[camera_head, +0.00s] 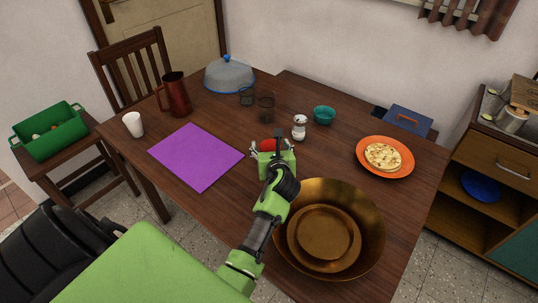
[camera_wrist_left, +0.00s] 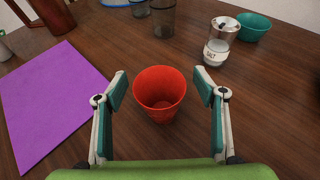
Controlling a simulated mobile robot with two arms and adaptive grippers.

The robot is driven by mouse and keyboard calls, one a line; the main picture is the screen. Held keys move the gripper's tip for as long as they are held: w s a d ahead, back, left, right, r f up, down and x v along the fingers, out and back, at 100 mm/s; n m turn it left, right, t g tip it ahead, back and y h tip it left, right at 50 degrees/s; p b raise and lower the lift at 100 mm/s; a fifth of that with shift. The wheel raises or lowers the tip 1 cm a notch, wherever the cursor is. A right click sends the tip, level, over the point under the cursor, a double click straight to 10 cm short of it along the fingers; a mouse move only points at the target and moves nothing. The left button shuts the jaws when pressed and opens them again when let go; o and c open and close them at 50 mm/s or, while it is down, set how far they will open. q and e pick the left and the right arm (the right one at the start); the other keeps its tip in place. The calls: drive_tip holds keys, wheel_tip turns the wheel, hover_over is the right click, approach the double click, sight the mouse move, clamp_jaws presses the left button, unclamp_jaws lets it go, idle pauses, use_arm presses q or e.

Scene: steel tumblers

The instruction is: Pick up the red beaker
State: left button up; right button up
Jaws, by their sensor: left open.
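The red beaker (camera_head: 267,144) stands upright on the dark wooden table, and the green gripper body partly hides it in the head view. In the left wrist view the beaker (camera_wrist_left: 160,97) stands whole, mouth up and empty. My left gripper (camera_head: 271,151) is open just in front of and above the beaker. In the wrist view its two fingers are spread left and right of the beaker, with a gap on each side. My right gripper is not in view.
A salt shaker (camera_head: 299,127) and teal bowl (camera_head: 324,115) stand right of the beaker. Dark glasses (camera_head: 266,107) stand behind it. A purple mat (camera_head: 196,156) lies to the left. A large brass bowl (camera_head: 368,217) is close by my arm.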

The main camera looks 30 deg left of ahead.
use_arm(q)
drive_tip(key=shift+s, duration=0.1)
drive_tip(key=c, duration=1.2)
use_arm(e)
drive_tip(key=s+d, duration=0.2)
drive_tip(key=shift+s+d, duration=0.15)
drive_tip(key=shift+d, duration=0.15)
